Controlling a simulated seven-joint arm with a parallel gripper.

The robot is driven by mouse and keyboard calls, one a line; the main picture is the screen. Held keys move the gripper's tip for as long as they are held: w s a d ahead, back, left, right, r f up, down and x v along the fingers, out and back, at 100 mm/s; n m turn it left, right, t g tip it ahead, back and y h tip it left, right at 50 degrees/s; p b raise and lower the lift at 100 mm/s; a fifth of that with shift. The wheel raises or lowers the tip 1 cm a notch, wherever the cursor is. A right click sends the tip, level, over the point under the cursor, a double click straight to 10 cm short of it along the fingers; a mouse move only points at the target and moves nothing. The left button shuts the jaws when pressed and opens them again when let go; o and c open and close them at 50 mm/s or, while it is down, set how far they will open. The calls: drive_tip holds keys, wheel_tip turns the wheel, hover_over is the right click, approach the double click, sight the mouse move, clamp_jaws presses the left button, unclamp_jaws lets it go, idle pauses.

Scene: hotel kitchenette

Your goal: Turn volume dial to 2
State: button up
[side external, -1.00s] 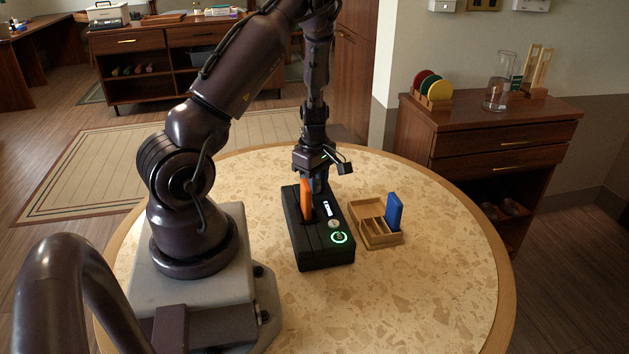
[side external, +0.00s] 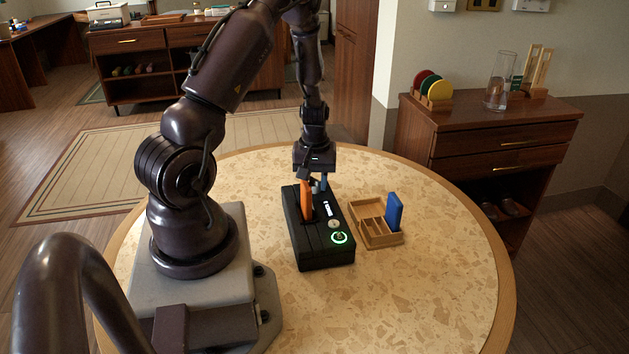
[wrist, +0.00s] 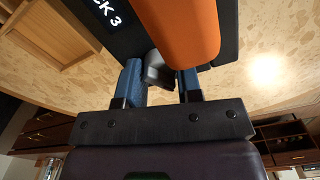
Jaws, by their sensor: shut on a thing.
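A black player box (side external: 318,254) stands on the round table, with an orange cartridge (side external: 307,196) upright in its slot. Its top has a small lit display (side external: 325,209), a round silver button and a glowing green ring (side external: 340,238). In the wrist view the display (wrist: 105,12) partly shows, reading "CK 3". My gripper (side external: 318,184) is at the box's far end, beside the orange cartridge (wrist: 185,30). In the wrist view my blue-padded fingers (wrist: 160,84) are shut on a dark grey knob (wrist: 157,70), which looks like the volume dial. Its marks are hidden.
A wooden tray (side external: 381,241) with a blue cartridge (side external: 394,211) upright in it stands just right of the box. The table (side external: 430,290) is clear at the front and right. A sideboard with coloured discs and a glass carafe (side external: 500,80) stands behind at right.

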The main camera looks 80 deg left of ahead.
sight(315, 179)
drive_tip(key=shift+m, duration=0.8)
drive_tip(key=shift+a, duration=0.1)
drive_tip(key=o, duration=0.9)
drive_tip(key=shift+o, duration=0.2)
wheel_tip(315, 179, up, 13)
